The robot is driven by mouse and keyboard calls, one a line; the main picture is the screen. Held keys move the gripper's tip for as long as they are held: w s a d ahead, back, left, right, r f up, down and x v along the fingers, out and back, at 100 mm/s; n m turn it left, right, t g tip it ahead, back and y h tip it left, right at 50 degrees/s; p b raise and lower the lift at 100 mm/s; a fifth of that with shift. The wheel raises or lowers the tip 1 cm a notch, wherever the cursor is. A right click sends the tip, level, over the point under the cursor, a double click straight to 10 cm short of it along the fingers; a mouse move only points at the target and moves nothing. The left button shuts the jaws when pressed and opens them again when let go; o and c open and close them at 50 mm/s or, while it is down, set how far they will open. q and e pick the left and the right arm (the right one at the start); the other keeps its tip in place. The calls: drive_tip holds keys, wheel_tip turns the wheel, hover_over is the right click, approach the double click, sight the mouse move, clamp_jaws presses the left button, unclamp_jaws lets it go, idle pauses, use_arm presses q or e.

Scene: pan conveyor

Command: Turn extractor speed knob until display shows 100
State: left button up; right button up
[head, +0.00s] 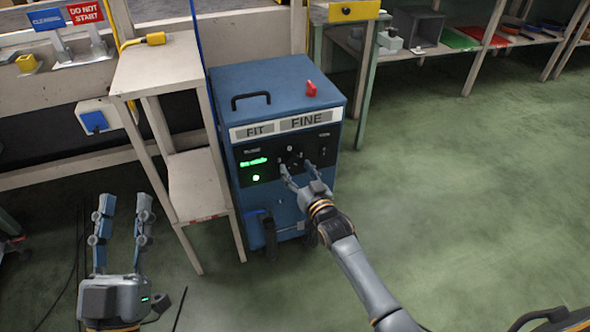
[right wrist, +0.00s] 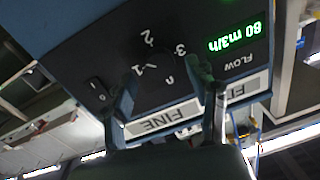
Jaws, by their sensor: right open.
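The blue extractor unit (head: 270,85) stands on the floor with a dark control panel. Its dark speed knob (head: 293,157) is on that panel, ringed by numbers in the right wrist view. The green display (right wrist: 236,37) appears upside down in the right wrist view and seems to read 80 m3/h. My right gripper (head: 296,167) is open at the panel, its fingers (right wrist: 162,72) on either side of the knob; I cannot tell whether they touch it. My left gripper (head: 123,203) is open and empty, low at the left, away from the unit.
A wooden stand (head: 160,68) is close to the unit's left side. The unit's top carries a black handle (head: 251,97) and a red piece (head: 311,89). A shelf with coloured trays (head: 460,40) is at the back right. The green floor at the right is clear.

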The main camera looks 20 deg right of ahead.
use_arm(q)
drive_tip(key=shift+s+r+t, duration=0.45)
drive_tip(key=shift+r+t, duration=0.05)
drive_tip(key=shift+r, duration=0.15)
drive_tip(key=shift+s+r+t, duration=0.45)
drive_tip(key=shift+r+t, duration=0.05)
drive_tip(key=shift+r, duration=0.15)
use_arm(e)
drive_tip(key=shift+w+a, duration=0.1)
drive_tip(key=shift+w, duration=0.85)
drive_tip(key=c, duration=1.2)
drive_tip(key=m+p, duration=0.1)
drive_tip(key=m, duration=0.3)
use_arm(q)
drive_tip(key=w+f+g+y, duration=0.1)
drive_tip(key=w+f+g, duration=0.2)
drive_tip(key=f+g, duration=0.2)
drive_tip(key=shift+w+a+f+g+p, duration=0.2)
drive_tip(key=shift+w+f+g+p, duration=0.15)
drive_tip(key=shift+f, duration=1.4)
use_arm(e)
drive_tip(key=shift+m, duration=1.2)
drive_tip(key=shift+f, duration=0.1)
drive_tip(key=o, duration=1.2)
